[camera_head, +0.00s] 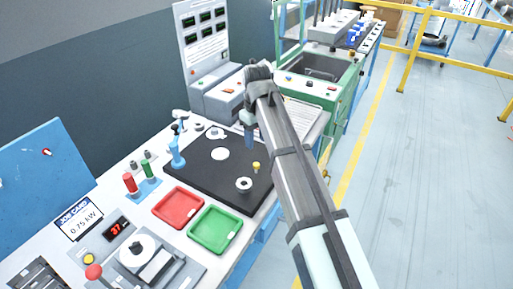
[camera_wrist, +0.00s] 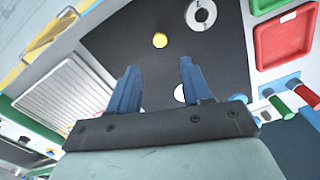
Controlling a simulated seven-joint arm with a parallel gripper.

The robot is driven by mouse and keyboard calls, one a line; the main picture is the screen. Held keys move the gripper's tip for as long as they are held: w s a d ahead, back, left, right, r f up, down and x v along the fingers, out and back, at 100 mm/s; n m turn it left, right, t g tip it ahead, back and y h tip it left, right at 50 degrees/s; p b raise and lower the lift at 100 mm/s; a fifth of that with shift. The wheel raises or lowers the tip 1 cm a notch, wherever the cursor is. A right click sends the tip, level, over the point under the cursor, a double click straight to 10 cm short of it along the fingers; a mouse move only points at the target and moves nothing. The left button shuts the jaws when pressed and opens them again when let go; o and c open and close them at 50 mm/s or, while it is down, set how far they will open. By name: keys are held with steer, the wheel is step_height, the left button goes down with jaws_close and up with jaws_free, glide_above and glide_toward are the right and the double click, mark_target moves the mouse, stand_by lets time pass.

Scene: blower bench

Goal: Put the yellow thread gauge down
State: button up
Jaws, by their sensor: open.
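The yellow thread gauge (camera_head: 256,166) stands on the black mat (camera_head: 205,178), near the mat's right edge in the head view. In the wrist view the gauge (camera_wrist: 160,40) shows as a small yellow disc just beyond the fingertips, between their lines. My gripper (camera_head: 249,143) is above the mat, with its blue fingers pointing down. In the wrist view my gripper (camera_wrist: 158,68) is open, with a wide empty gap between the fingers. The gauge appears apart from both fingers.
A metal ring (camera_head: 244,184) lies on the mat near the gauge. A white disc (camera_head: 220,153) is farther left. A red tray (camera_head: 179,207) and a green tray (camera_head: 214,230) stand in front of the mat. A blue stand (camera_head: 176,152) is at its left edge.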

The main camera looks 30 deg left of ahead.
steer(key=shift+r, duration=1.15)
steer(key=w+d+f+m, duration=0.3)
steer(key=w+d+f, duration=0.1)
steer(key=d+f, duration=0.8)
steer(key=w+d+f+m, duration=0.35)
steer(key=d+f, duration=0.55)
steer(key=d, duration=0.5)
steer(key=s+d+f+m, duration=0.4)
steer(key=d+f, duration=0.4)
steer(key=d, duration=0.4)
steer(key=s+d+f+m, duration=0.3)
steer(key=d+f, duration=0.5)
steer(key=d, duration=0.5)
steer(key=s+f+g, duration=0.2)
steer(key=s+f, duration=0.5)
steer(key=s, duration=0.3)
steer(key=s+d+f+g, duration=0.1)
steer(key=s+f+g, duration=0.1)
steer(key=s+f, duration=0.5)
steer(key=s+f+g, duration=0.2)
steer(key=s+f, duration=0.5)
steer(key=s, duration=0.7)
steer(key=shift+s+d+m+g, duration=0.3)
steer(key=shift+m+g, duration=0.05)
steer(key=shift+g, duration=0.05)
